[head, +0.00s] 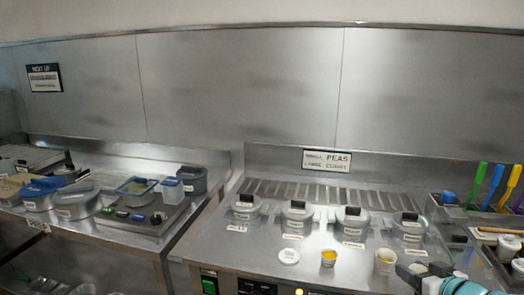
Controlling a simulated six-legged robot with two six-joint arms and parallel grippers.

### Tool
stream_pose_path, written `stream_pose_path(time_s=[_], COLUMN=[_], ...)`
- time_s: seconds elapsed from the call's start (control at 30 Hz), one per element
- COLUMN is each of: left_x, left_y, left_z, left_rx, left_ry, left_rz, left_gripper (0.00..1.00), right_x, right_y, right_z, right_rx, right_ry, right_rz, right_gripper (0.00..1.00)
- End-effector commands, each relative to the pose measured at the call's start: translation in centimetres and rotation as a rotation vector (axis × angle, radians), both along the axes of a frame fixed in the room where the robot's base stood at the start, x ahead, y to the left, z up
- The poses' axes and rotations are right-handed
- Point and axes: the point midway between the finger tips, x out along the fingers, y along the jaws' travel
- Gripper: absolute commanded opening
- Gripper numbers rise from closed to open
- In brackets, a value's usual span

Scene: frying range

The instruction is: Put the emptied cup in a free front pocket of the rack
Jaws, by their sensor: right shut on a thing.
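My right gripper (424,272) is at the bottom right, above the front of the range. It is shut on a small pale thing between its dark fingers, which looks like the cup but is mostly hidden. A small cup with yellow content (328,258) stands further left. The rack at the right edge is partly cut off; white cups (509,243) show there. I cannot tell which front pockets are free. My left gripper is not in view.
Several lidded pots (297,214) stand in a row behind the cups. A white round lid (289,256) lies on the steel top. Coloured spatulas (495,184) stand upright at the right. A left counter holds tubs and a blue-rimmed container (137,188).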

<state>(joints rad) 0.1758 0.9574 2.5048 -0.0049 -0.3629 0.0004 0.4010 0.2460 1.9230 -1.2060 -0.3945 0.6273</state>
Motion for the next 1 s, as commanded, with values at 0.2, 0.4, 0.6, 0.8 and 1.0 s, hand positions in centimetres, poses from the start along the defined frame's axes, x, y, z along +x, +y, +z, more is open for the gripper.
stream_pose_path(time_s=[0.2,0.4,0.6,0.8,1.0], left_x=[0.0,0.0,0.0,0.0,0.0], left_y=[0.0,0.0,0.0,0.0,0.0], left_z=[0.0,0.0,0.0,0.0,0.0], left_rx=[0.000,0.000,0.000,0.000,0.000], left_ry=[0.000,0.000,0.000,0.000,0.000], left_rz=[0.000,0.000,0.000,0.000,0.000], left_gripper=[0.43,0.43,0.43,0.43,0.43], right_x=[0.6,1.4,1.3,0.5,-1.1], right_y=[1.5,6.0,10.2,15.8,21.0], right_z=[0.2,-0.7,-2.1,-3.9,-6.2], right_rx=[0.000,0.002,0.002,0.004,0.002], right_ry=[-0.001,0.002,0.003,0.006,0.006], right_rz=[0.030,0.108,0.144,0.173,0.150], right_gripper=[0.30,0.30,0.30,0.30,0.30])
